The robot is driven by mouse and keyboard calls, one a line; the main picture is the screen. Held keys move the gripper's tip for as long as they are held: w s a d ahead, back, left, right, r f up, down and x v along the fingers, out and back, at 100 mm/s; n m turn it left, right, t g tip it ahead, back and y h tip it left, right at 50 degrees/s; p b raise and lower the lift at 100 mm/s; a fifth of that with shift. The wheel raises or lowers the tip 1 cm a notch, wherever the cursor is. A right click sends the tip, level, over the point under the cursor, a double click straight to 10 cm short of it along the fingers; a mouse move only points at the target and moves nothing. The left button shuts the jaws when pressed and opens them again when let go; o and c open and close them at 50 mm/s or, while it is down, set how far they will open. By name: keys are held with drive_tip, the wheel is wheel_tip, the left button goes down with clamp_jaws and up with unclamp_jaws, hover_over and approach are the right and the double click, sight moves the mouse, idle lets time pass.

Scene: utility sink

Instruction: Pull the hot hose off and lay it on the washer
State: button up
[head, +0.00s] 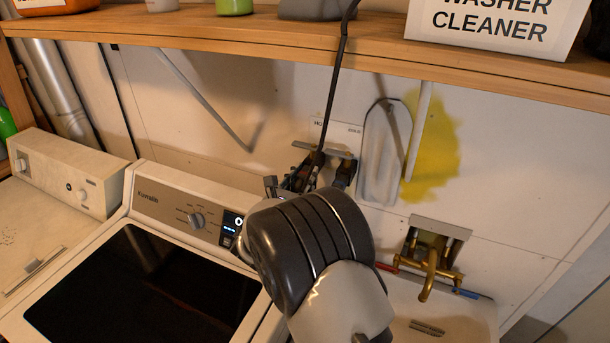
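The washer (205,218) is on the left, with a dark glass lid (145,285) and a control panel with a knob and a small lit display. My gripper (316,172) is beyond my dark wrist, in front of a wall plate (340,132) with partly hidden lettering starting "HO". A thin black line (338,85) runs from above the shelf down to the gripper; I cannot tell if it is the hot hose. The valve and hose end there are hidden by my gripper and wrist. Whether the fingers are closed on anything does not show clearly.
A wooden shelf (250,40) with bottles and a white cleaner box (495,22) crosses above. A grey looped shape (380,155) is on the wall right of the gripper. A brass faucet (432,265) stands over the sink (460,322). The washer lid is clear.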

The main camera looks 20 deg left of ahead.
sight(301, 181)
clamp_jaws()
drive_tip(key=shift+s, duration=0.15)
drive_tip(key=shift+s+a, duration=0.15)
drive_tip(key=shift+s, duration=1.3)
drive_tip(key=shift+s+a, duration=0.1)
drive_tip(key=shift+s, duration=1.3)
drive_tip(key=shift+b, duration=0.4)
